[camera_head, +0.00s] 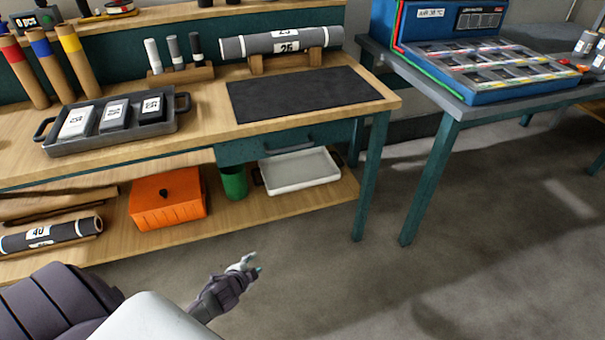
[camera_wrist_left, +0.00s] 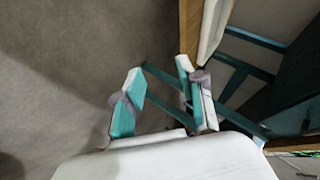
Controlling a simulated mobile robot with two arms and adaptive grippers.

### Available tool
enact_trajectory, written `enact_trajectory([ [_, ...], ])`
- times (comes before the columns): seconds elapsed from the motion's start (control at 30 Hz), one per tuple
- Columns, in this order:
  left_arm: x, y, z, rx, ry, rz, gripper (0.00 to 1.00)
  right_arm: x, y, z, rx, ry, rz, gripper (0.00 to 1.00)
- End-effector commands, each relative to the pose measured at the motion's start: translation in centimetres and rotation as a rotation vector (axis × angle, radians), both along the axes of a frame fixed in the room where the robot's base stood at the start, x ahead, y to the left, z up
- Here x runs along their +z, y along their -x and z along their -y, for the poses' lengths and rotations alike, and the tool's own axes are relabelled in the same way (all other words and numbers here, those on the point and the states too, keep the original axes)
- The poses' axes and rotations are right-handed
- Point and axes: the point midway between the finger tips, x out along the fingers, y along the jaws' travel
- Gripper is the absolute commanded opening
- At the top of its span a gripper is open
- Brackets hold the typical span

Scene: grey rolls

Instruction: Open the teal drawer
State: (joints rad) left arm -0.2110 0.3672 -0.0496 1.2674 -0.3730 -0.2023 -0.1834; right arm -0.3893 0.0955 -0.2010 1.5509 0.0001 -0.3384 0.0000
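The teal drawer (camera_head: 240,150) sits under the front edge of the wooden workbench, below the black mat. It looks shut, with its front flush under the top. A grey bar handle (camera_head: 290,145) runs across its front. My left gripper (camera_head: 251,264) is low over the floor in front of the bench, well apart from the drawer and handle. In the left wrist view its two teal-and-white fingers (camera_wrist_left: 160,80) are spread with nothing between them. I cannot make out the drawer handle in that view. My right gripper is in neither view.
The lower shelf holds an orange box (camera_head: 167,198), a green cup (camera_head: 234,182) and a white tray (camera_head: 300,170) below the drawer. A teal bench leg (camera_head: 371,180) stands right of the drawer. The grey floor (camera_head: 310,270) in front is clear.

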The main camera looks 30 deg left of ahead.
Motion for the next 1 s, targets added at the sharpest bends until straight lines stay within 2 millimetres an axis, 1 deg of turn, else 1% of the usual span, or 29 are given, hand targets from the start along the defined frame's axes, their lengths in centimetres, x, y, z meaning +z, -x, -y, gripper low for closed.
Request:
enact_trajectory([
  [0.03, 1.1, -3.7, -1.4, -0.061, -0.100, 0.103, 0.39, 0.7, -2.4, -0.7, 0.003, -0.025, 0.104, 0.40],
  [0.07, 3.0, -5.4, -2.0, -0.094, -0.158, 0.157, 0.39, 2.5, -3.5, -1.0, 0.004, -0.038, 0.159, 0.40],
  [0.1, 5.7, -7.3, -2.5, -0.135, -0.236, 0.228, 0.39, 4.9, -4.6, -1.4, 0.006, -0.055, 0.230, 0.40],
  [0.13, 7.7, -8.6, -2.7, -0.162, -0.293, 0.277, 0.39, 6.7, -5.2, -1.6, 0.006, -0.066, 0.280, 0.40],
  [0.17, 9.7, -9.6, -2.8, -0.189, -0.349, 0.324, 0.39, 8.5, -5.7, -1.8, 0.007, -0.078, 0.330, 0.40],
  [0.2, 12.3, -10.6, -2.7, -0.219, -0.421, 0.383, 0.39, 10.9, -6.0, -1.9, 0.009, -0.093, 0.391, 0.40],
  [0.27, 15.7, -11.6, -2.4, -0.258, -0.518, 0.460, 0.39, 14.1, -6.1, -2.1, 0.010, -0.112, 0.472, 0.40],
  [0.3, 17.8, -12.0, -2.1, -0.278, -0.576, 0.505, 0.39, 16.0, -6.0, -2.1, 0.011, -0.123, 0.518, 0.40],
  [0.4, 21.7, -12.3, -1.2, -0.314, -0.685, 0.589, 0.39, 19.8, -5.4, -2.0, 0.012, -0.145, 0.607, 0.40],
  [0.5, 24.1, -12.4, -0.6, -0.331, -0.748, 0.633, 0.39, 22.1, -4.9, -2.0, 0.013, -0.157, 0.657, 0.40],
  [0.53, 24.5, -12.4, -0.5, -0.333, -0.759, 0.641, 0.39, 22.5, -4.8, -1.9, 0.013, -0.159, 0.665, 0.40],
  [0.6, 25.2, -12.8, -0.4, -0.337, -0.770, 0.651, 0.39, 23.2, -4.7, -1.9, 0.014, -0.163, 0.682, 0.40],
  [0.67, 25.4, -13.3, -0.4, -0.337, -0.772, 0.653, 0.39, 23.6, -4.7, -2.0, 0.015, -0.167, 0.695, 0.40],
  [0.77, 25.7, -14.9, -0.6, -0.337, -0.773, 0.653, 0.39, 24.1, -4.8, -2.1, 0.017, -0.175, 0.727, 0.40],
  [1.0, 26.3, -19.9, -1.0, -0.335, -0.770, 0.652, 0.39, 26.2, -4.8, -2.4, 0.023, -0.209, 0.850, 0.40],
])
